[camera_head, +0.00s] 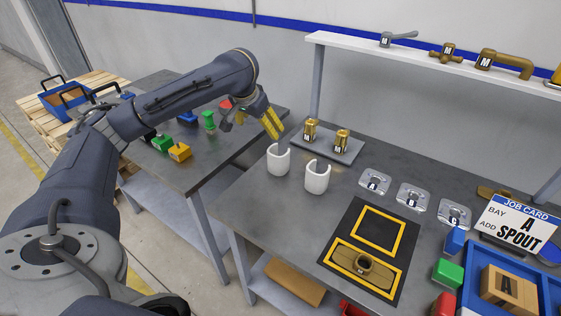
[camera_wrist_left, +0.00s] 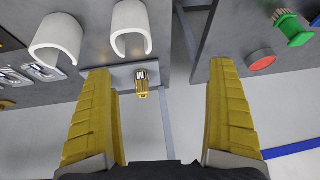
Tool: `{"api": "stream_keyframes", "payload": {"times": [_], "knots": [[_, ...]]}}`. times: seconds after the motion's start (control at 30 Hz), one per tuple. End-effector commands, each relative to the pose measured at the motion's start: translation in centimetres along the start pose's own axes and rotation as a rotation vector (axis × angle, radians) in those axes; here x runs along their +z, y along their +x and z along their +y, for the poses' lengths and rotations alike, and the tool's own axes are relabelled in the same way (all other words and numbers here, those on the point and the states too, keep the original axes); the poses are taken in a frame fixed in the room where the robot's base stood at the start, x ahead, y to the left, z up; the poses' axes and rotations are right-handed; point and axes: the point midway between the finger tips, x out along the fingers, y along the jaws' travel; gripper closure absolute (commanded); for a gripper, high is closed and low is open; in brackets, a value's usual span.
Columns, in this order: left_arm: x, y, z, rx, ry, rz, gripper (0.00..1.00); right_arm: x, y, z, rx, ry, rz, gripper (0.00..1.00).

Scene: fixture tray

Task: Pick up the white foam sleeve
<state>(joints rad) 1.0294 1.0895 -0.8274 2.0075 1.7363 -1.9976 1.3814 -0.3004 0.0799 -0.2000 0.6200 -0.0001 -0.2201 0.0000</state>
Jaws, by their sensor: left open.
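Two white foam sleeves, short C-shaped tubes with a slot in the side, stand upright on the grey workbench: the left sleeve (camera_head: 278,161) and the right sleeve (camera_head: 316,178). Both also show at the top of the left wrist view, the left sleeve (camera_wrist_left: 131,27) nearer the bench edge and the right sleeve (camera_wrist_left: 57,41) further in. My left gripper (camera_head: 274,125) has yellow fingers and hangs just above and behind the left sleeve. In the left wrist view its fingers (camera_wrist_left: 160,68) are wide apart with nothing between their tips. My right gripper is not in view.
Gold fittings (camera_head: 341,140) stand on a grey plate (camera_head: 329,149) close behind the sleeves. Clear labelled plates (camera_head: 375,182) lie to the right. A black mat (camera_head: 392,207) with yellow frames is in front. A side table (camera_head: 185,183) with coloured parts stands left, across a gap.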

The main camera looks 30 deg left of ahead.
Motion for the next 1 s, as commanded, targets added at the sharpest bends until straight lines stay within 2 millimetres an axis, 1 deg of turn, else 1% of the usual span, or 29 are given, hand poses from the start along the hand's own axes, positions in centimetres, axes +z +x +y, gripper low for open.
{"api": "stream_keyframes", "payload": {"times": [0.03, 0.1, 0.23, 0.33, 0.47, 0.8, 1.0], "knots": [[0.3, -0.7, 1.1, 0.027, 0.003, -0.01, 0.09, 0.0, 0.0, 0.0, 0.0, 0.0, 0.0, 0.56], [0.8, -1.3, 2.3, 0.058, 0.005, -0.028, 0.09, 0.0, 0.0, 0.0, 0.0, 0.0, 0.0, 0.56], [1.4, -1.7, 3.5, 0.089, 0.006, -0.048, 0.09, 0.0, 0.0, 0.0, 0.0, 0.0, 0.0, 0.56], [1.6, -1.1, 3.9, 0.096, 0.006, -0.055, 0.09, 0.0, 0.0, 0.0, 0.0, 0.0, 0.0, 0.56], [1.8, 0.7, 4.1, 0.097, 0.005, -0.058, 0.09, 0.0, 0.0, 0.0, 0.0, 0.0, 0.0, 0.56], [2.0, 6.3, 4.6, 0.097, 0.004, -0.056, 0.09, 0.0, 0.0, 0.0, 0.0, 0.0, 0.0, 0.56], [2.1, 8.9, 4.8, 0.096, 0.004, -0.053, 0.09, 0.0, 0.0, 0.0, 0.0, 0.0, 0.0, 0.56]]}}
